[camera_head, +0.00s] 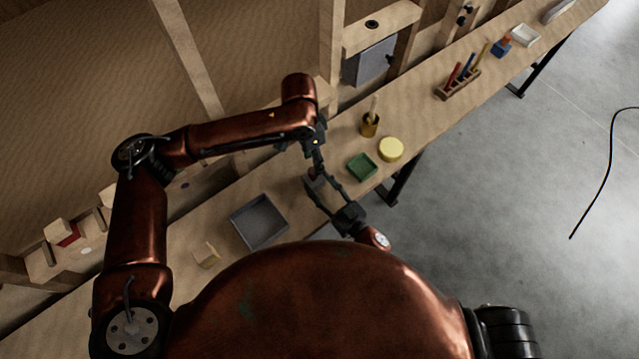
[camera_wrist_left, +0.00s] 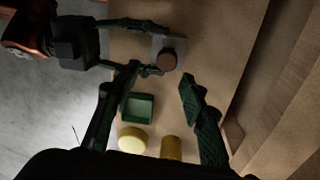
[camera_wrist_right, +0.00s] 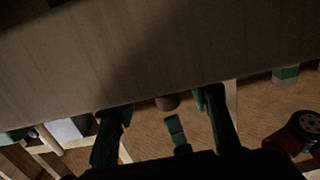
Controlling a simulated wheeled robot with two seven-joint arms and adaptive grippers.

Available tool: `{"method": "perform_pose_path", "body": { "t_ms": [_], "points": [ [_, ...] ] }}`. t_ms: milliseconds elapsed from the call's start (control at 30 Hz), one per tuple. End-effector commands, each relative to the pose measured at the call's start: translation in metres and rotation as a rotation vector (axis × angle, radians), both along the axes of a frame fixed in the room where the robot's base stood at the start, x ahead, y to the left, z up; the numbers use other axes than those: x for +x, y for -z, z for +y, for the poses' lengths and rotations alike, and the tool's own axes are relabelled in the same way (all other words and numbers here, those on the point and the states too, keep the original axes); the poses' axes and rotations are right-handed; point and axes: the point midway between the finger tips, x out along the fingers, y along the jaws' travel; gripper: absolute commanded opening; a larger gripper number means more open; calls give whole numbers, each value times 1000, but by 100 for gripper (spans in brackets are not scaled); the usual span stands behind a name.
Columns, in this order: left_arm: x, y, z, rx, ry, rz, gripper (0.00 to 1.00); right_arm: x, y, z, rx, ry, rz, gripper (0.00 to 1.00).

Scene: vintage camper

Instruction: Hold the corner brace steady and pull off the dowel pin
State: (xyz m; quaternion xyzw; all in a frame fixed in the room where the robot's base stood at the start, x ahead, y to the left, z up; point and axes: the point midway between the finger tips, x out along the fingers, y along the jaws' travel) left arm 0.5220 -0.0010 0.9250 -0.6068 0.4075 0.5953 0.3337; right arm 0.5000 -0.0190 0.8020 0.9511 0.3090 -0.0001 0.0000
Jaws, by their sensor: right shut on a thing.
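The corner brace (camera_wrist_left: 161,47) is a grey piece on the bench, small and dark in the head view. The dowel pin (camera_wrist_left: 167,61) is a brown round peg on it; its brown end also shows in the right wrist view (camera_wrist_right: 167,103). My right gripper (camera_head: 322,194) reaches in low from the front and is shut on the brace, its fingers on either side. My left gripper (camera_wrist_left: 160,82) is open and empty, with its fingertips spread close to the pin and apart from it. In the head view the left gripper (camera_head: 318,165) hangs above the brace. The brace is partly hidden by fingers.
A green tray (camera_head: 361,167), a yellow disc (camera_head: 391,149) and a gold cup (camera_head: 369,126) stand close by on the bench. A grey tray (camera_head: 259,222) lies to the left, with a small wooden block (camera_head: 206,255) beyond it. A rack of tools (camera_head: 458,84) stands farther right. Wooden posts border the back.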

Motion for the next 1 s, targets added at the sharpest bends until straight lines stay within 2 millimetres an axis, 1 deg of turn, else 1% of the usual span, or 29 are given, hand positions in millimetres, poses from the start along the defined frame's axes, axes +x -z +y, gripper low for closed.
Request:
{"method": "perform_pose_path", "body": {
  "t_ms": [100, 200, 367, 467, 800, 1000],
  "points": [
    [2, 1, 0, 63, -90, -20, 39, 0, 0, 0, 0, 0, 0, 11],
    [3, 3, 0, 90, -139, -29, 39, 0, 0, 0, 0, 0, 0, 11],
    [3, 10, 1, 105, -165, -32, 39, 0, 0, 0, 0, 0, 0, 11],
    [3, 20, 1, 103, -165, -32, 39, 0, 0, 0, 0, 0, 0, 11],
    [3, 64, 1, 102, -165, -30, 39, 0, 0, 0, 0, 0, 0, 11],
    [3, 79, 1, 100, -163, -32, 39, 0, 0, 0, 0, 1, 0, 11]
  ]
}}
